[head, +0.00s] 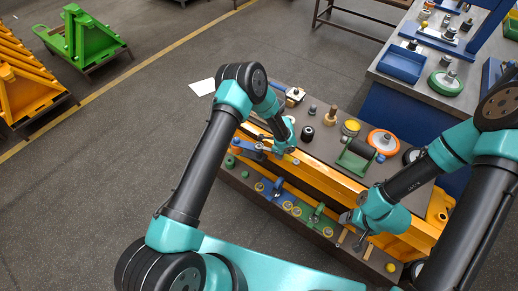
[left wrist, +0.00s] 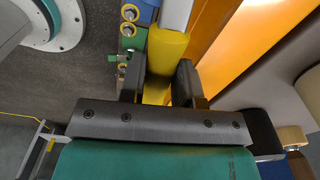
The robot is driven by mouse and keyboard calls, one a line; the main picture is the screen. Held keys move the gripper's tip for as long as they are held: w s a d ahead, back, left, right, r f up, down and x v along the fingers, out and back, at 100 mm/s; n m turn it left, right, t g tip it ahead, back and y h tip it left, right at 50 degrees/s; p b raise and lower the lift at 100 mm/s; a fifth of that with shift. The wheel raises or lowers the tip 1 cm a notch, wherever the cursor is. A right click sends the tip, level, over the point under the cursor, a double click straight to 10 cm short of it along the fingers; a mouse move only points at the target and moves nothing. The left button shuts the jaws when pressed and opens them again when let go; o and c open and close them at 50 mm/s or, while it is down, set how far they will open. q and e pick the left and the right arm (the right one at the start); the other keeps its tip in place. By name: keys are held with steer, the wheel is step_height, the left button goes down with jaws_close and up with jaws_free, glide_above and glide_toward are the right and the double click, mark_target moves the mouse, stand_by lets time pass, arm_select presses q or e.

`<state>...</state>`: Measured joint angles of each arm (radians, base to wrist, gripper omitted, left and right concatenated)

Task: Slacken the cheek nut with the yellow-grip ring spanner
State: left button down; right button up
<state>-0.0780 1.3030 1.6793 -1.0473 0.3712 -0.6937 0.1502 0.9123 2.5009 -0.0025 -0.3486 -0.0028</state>
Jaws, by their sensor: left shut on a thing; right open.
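The yellow-grip ring spanner (left wrist: 165,60) is between the two dark fingers of my left gripper (left wrist: 160,82) in the left wrist view. Those fingers are shut on its yellow grip, and its pale shank runs out of the top of the view. In the head view my left gripper (head: 284,147) is at the far left part of the orange fork frame (head: 330,178), largely hidden by its own arm. My right gripper (head: 352,219) is open over the near side of the frame. I cannot make out the cheek nut or the spanner's ring end.
A dark front ledge (head: 300,228) holds several blue and green pieces. Open floor lies to the left.

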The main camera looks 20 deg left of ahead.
arm_select(q)
steer(key=shift+r, duration=1.15)
stand_by(1.5)
steer(key=shift+r, duration=1.1)
steer(key=shift+r, duration=2)
steer(key=shift+d, duration=0.1)
